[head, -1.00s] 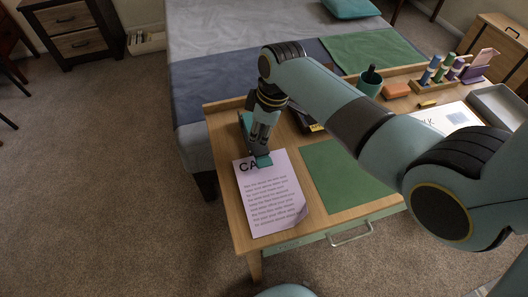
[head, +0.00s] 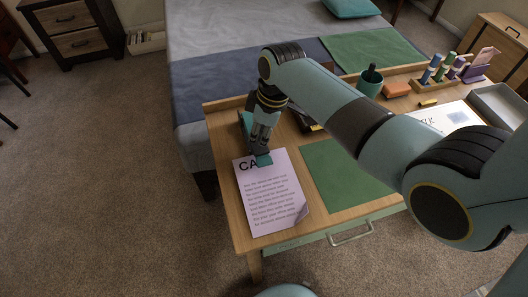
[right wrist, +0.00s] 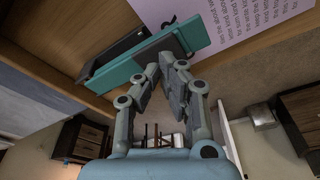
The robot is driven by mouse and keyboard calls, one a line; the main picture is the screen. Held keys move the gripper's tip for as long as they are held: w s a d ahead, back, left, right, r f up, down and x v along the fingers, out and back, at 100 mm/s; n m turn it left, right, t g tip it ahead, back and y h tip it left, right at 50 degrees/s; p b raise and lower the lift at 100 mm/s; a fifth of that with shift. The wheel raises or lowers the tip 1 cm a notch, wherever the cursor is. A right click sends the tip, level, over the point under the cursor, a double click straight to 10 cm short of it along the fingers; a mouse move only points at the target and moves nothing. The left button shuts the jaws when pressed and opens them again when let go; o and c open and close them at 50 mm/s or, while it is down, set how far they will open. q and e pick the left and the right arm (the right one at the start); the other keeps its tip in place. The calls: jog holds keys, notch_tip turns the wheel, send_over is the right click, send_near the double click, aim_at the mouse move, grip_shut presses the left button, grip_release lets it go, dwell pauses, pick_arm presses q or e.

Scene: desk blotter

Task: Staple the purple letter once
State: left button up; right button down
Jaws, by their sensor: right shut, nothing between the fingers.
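The purple letter (head: 270,195) lies flat at the left front of the wooden desk, printed side up, with one lower corner curled. A teal stapler (head: 264,160) has its front end over the letter's top edge, covering part of the heading. In the right wrist view the stapler (right wrist: 130,72) shows a teal top and a dark lower part, with the letter (right wrist: 250,25) beside its front end. My right gripper (head: 262,149) is shut and empty above the stapler, fingertips at its top; I cannot tell if they press on it. My left gripper is out of view.
A green blotter (head: 345,175) lies right of the letter. Behind are a dark pen cup (head: 370,83), an orange block (head: 397,89), a marker rack (head: 445,75) and a grey tray (head: 500,105). A white sheet (head: 450,117) lies at right. My right arm crosses over the desk.

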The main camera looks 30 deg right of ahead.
jog(key=shift+f+b, duration=0.8)
jog(key=shift+f, duration=0.55)
jog(key=shift+r, duration=0.1)
notch_tip(320, 180, up, 7)
jog(key=p, duration=0.8)
dwell(0.5)
